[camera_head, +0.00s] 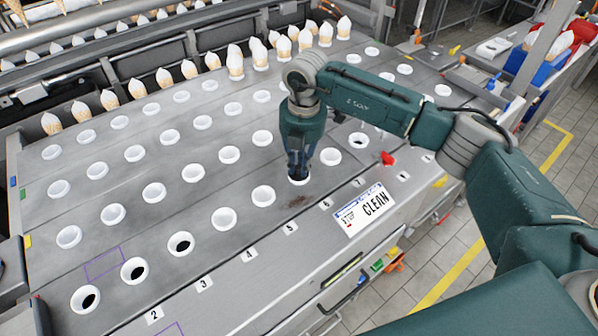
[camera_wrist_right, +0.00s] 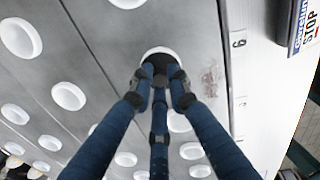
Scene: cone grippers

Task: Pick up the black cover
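My right gripper (camera_head: 298,178) points down at a white ring (camera_head: 299,181) in the metal table, near the label 6. In the right wrist view its blue fingers (camera_wrist_right: 161,78) converge at that ring (camera_wrist_right: 158,50), with the tips over its dark opening. The fingertips are close together. I cannot tell whether they grip anything. No separate black cover is clearly visible; the dark area between the fingertips may be a cover or just the hole. My left gripper does not show.
Several white rings fill the table, some with dark openings, such as one at the front left (camera_head: 86,299). A CLEAN sign (camera_head: 364,208) sits at the front edge. A small red object (camera_head: 388,158) lies to the right. Cones (camera_head: 235,66) line the back.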

